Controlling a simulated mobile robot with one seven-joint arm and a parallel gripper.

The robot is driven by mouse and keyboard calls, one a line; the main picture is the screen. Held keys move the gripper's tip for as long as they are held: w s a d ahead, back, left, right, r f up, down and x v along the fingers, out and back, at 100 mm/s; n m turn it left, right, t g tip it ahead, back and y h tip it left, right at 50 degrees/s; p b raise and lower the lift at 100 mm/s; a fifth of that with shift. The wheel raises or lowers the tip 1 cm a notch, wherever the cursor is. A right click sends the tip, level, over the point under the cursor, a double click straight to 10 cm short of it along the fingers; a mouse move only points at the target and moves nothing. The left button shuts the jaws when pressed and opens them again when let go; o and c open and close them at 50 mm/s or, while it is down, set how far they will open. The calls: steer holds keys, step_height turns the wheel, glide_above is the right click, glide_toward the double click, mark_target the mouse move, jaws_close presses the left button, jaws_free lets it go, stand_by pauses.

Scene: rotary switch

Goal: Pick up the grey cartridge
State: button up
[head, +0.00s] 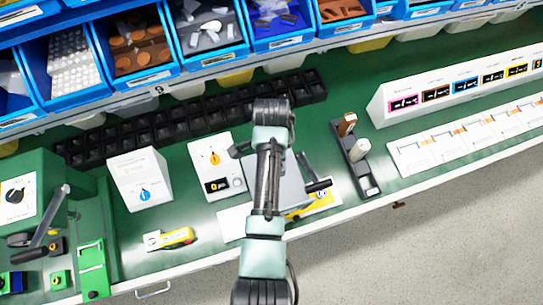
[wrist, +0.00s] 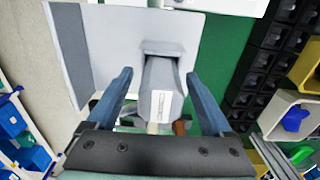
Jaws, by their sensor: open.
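The grey cartridge (wrist: 160,88) shows in the wrist view as a blocky grey body with a pale label, in front of a light grey panel (wrist: 112,50). My gripper (wrist: 160,75) is open, with one blue-grey finger on each side of the cartridge. A gap shows between each finger and the cartridge; I cannot tell how deep the fingers reach. In the head view my arm covers the cartridge and the fingers, and part of the grey panel (head: 290,188) shows beside it.
A white box with an orange knob (head: 213,160) stands left of my arm. A dark rack (head: 369,184) with brown-topped and white-topped handles stands to the right. Black bins (head: 200,118) run behind. A yellow tool (head: 178,237) lies front left. Green bench shows between these objects.

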jaws_close()
steer(key=shift+r, duration=0.1)
stand_by(0.3)
